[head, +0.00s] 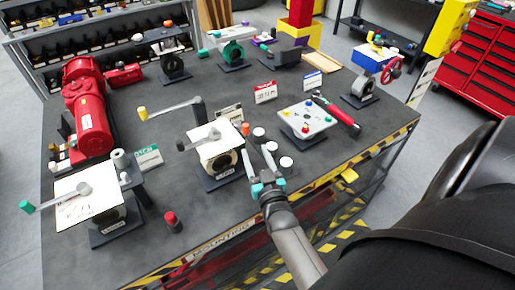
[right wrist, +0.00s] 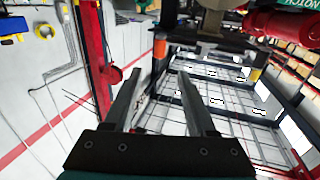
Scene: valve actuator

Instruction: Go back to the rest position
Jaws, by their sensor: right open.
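My right gripper (head: 256,150) is over the front edge of the dark workbench in the head view, its fingers apart and pointing away from me. No object shows between the fingers. It looks close to a white-topped valve unit with a lever (head: 215,150), though I cannot tell whether it touches it. In the right wrist view the two fingers (right wrist: 158,85) are spread and empty. My left gripper does not show in either view.
The workbench (head: 230,205) bears a red actuator (head: 88,110), a white panel with colored knobs (head: 306,118), a red-handled tool (head: 338,112) and a valve with a red handwheel (head: 390,70). White discs (head: 286,162) lie beside my gripper. A red cabinet (head: 485,55) stands right.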

